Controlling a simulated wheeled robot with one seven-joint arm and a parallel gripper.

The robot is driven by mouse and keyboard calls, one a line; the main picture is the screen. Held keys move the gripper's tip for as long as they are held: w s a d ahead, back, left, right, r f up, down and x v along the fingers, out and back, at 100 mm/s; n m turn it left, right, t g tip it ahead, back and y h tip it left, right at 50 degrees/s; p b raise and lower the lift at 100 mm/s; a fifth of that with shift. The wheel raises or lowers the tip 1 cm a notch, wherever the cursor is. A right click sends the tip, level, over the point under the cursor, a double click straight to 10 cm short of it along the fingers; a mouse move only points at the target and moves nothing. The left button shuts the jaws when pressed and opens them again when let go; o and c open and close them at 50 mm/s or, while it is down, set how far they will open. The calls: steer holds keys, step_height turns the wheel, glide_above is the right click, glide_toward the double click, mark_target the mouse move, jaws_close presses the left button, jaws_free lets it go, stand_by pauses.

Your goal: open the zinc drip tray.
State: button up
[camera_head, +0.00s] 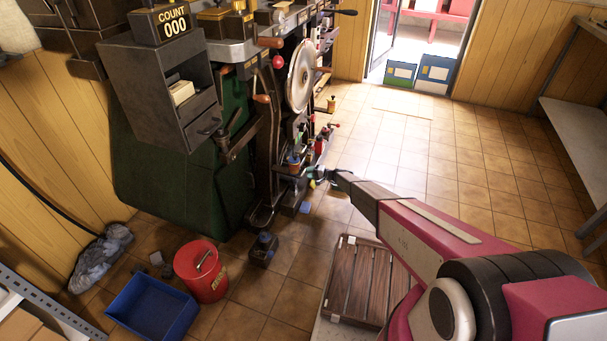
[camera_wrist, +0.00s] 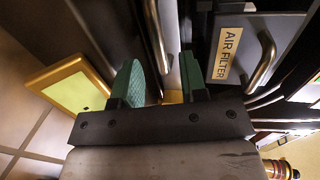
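My gripper (camera_wrist: 160,75) is open, with a clear gap between its two green fingers. A bright metal bar handle (camera_wrist: 155,40) on a dark front runs into this gap, closer to the left finger. I cannot tell whether either finger touches it. No label reading drip tray is legible, so I cannot confirm that this front is the zinc drip tray. In the head view my gripper (camera_head: 318,177) is low beside the press (camera_head: 155,165), and the tray cannot be made out there.
A grey panel labelled AIR FILTER (camera_wrist: 230,52), with its own handle (camera_wrist: 262,60), is right of the fingers. A yellow-framed box (camera_wrist: 68,88) is at left. A red bucket (camera_head: 203,275), blue bin (camera_head: 153,307) and wooden pallet (camera_head: 362,282) are on the floor. Tiles at right are clear.

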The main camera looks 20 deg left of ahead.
mark_target(303, 173)
steer(key=x, duration=0.4)
steer(key=shift+a+f, duration=0.1)
steer(key=shift+a, duration=0.1)
jaws_close()
steer(key=f+v, duration=0.2)
steer(key=v, duration=0.9)
steer(key=d+f+v, duration=0.1)
steer(key=f+v, duration=0.1)
steer(key=v, duration=1)
steer(key=shift+f, duration=0.3)
steer(key=shift+w, duration=0.1)
jaws_free()
